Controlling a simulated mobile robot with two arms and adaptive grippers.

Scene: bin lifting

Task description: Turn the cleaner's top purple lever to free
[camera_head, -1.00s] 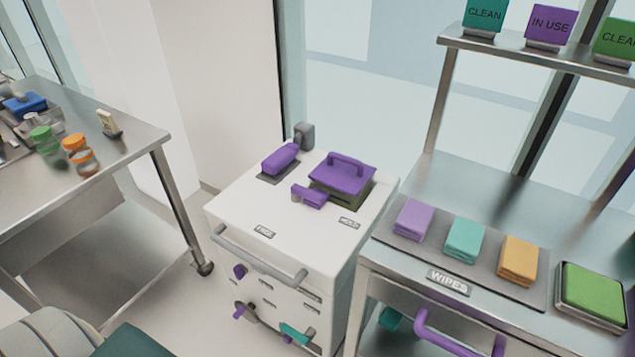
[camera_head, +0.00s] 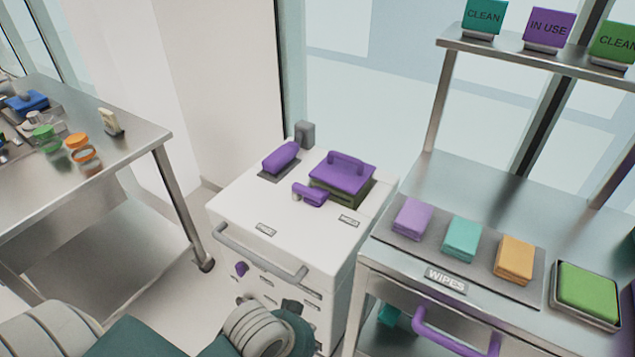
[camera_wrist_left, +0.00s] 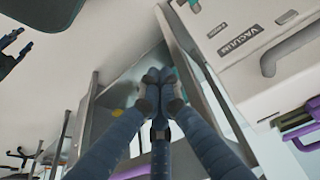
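The cleaner (camera_head: 240,209) is a white cart with a grey front handle. The top purple lever (camera_head: 314,195) lies on its top, in front of a raised purple lid (camera_head: 342,172). A second purple grip (camera_head: 281,157) sits in a dark recess at the back left. In the left wrist view the cleaner's white body (camera_wrist_left: 220,20) fills the upper right. My left gripper (camera_wrist_left: 160,82) has its fingertips together, with nothing visible between them, apart from the cleaner. In the head view my left arm covers the cleaner's lower front, and its gripper is hidden. My right gripper is not seen.
A steel table (camera_head: 110,190) with jars stands at the left. A steel bench (camera_head: 485,200) with coloured wipes and a green tray (camera_head: 588,293) stands close on the right. A purple knob (camera_head: 241,268) sticks out of the cleaner's front. The space above the cleaner is clear.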

